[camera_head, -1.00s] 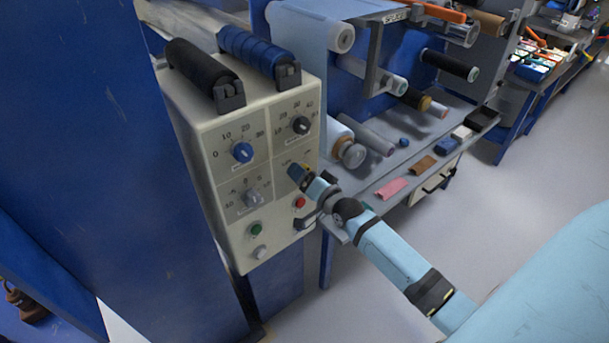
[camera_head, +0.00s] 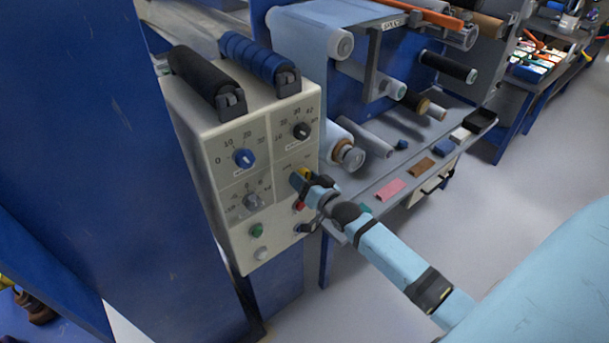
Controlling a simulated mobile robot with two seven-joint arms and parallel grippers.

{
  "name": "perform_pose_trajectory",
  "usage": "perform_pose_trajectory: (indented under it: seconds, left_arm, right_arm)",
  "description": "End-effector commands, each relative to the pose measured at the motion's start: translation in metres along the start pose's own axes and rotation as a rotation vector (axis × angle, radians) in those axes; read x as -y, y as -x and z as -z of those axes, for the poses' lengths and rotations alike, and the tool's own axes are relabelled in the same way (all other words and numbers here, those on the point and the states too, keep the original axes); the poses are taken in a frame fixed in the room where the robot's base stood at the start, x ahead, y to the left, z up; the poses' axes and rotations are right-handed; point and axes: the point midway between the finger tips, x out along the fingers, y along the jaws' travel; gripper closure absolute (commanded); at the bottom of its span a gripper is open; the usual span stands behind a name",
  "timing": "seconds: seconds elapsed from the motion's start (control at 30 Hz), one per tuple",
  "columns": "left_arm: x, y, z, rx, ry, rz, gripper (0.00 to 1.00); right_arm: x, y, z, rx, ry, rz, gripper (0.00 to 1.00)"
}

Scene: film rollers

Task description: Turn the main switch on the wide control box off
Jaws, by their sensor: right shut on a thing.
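The wide control box (camera_head: 222,185) is a cream box with several dials and buttons on its front. My right gripper (camera_head: 299,181) is at the right side of this panel, below the black dial (camera_head: 301,130). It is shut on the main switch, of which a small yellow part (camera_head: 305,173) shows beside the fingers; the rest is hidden. A red button (camera_head: 300,205) just below is partly covered by my gripper. My left gripper is not in view.
A blue dial (camera_head: 243,158), a grey dial (camera_head: 252,202) and a green button (camera_head: 256,230) are on the panel's left. Film rollers and a grey shelf (camera_head: 365,199) stand close to the right. A blue panel (camera_head: 100,130) fills the left.

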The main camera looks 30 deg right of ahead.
Motion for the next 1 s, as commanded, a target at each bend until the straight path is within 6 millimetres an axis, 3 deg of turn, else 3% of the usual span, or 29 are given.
perform_pose_trajectory:
  seconds: [0.3,0.6,1.0]
  left_arm:
    - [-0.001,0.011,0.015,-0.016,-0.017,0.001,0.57]
    - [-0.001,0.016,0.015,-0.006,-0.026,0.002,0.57]
    - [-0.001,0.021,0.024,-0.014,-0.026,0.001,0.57]
  right_arm:
    - [0.001,0.0,0.002,0.001,0.301,-0.001,0.7]
    - [0.0,0.0,0.002,0.0,0.574,0.0,0.7]
    - [-0.001,0.0,0.001,-0.001,0.819,0.0,0.7]
